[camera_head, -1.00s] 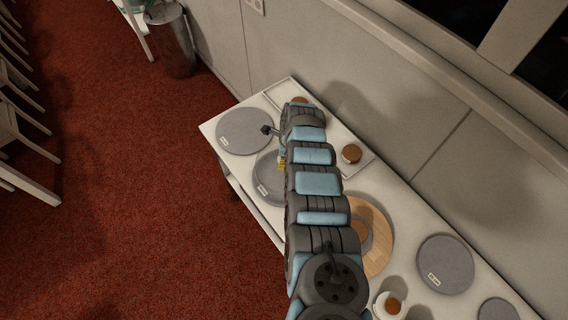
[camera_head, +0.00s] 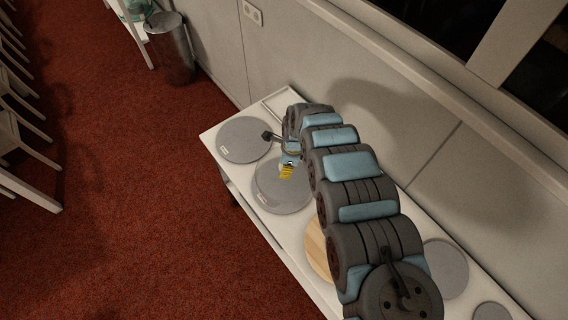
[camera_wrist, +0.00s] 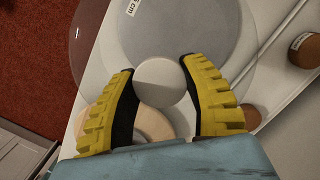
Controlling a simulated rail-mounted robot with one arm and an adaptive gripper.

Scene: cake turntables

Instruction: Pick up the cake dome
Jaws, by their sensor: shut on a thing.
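The cake dome (camera_wrist: 160,82) is clear; in the wrist view its large faint round rim shows around my fingers, and a pale round knob sits between them. My gripper (camera_wrist: 158,66) has yellow fingers on both sides of that knob and is shut on it. In the head view my gripper (camera_head: 287,172) is over a grey round turntable (camera_head: 268,203) with a label; the clear dome is hard to make out there. The turntable also shows through the dome in the wrist view (camera_wrist: 215,25). Whether the dome touches it, I cannot tell.
Another grey turntable (camera_head: 243,140) lies at the table's left end. A wooden disc (camera_head: 318,250) is partly behind my arm. More grey discs (camera_head: 445,268) lie at the right. In the wrist view a brown-topped pot (camera_wrist: 306,50) stands at right. The wall borders the table's back.

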